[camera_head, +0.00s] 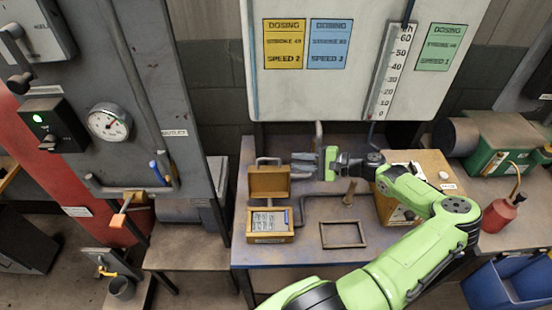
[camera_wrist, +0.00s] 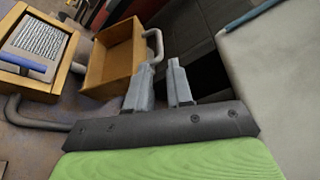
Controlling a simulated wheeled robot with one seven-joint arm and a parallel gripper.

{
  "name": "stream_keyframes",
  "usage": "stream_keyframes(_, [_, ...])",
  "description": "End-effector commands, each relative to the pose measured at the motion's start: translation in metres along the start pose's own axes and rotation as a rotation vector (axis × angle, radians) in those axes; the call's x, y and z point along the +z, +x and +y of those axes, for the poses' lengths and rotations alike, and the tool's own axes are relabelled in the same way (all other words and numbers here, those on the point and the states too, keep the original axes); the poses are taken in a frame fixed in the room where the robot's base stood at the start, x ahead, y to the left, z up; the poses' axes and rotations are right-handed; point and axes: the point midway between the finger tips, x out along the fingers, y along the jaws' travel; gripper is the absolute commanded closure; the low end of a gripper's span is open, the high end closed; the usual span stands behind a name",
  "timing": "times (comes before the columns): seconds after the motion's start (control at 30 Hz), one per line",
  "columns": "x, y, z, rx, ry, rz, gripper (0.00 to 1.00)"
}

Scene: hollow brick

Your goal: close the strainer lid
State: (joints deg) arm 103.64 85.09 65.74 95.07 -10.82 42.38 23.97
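The strainer is a wooden box (camera_head: 270,239) on the bench, with a pale mesh inside. Its wooden lid (camera_head: 268,182) stands open, upright at the back of the box, with a grey bar handle (camera_head: 267,160) at its top. My gripper (camera_head: 296,163) is just right of the lid's upper edge. In the wrist view the lid (camera_wrist: 112,58) shows its hollow inside, and the handle (camera_wrist: 155,43) lies just beyond my gripper (camera_wrist: 159,64). The fingers are apart with nothing visible between them. I cannot tell whether a finger touches the handle.
A tan box (camera_head: 418,162) stands behind my arm. A white panel with a scale (camera_head: 391,75) rises behind the bench. A grey cabinet (camera_head: 120,75) is at left.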

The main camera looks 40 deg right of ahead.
Motion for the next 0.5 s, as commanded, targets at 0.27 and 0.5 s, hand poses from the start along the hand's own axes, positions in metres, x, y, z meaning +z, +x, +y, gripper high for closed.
stream_keyframes(0.27, [0.001,0.065,0.0,0.001,-0.001,-0.004,0.79])
stream_keyframes(0.5, [0.0,0.083,0.0,0.002,-0.001,0.0,0.79])
